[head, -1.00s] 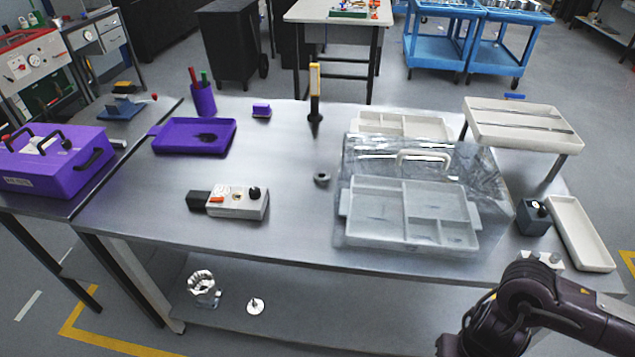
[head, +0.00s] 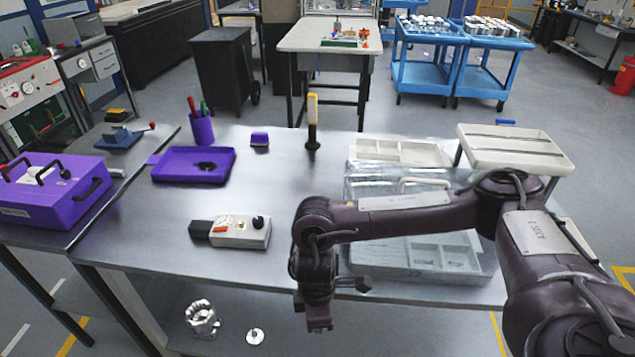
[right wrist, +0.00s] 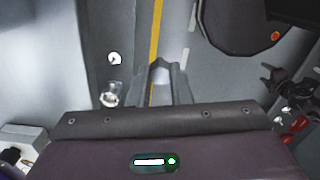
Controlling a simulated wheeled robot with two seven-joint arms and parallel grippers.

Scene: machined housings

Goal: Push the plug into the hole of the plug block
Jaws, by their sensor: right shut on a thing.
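My right gripper (head: 318,322) hangs low in front of the table's front edge in the head view, pointing down. In the right wrist view its fingers (right wrist: 160,80) are close together on a small thing that I cannot make out. I cannot pick out the plug or the plug block for certain; the dark block with a black knob, seen earlier at the table's right, is now behind my right arm. My left gripper is not in view.
A grey box (head: 252,232) with a black knob lies left of my gripper. The clear case (head: 462,262) with trays is partly behind my arm. A purple tray (head: 172,172) and a purple toolbox (head: 52,207) are at left. Silver parts (head: 201,317) lie on the lower shelf.

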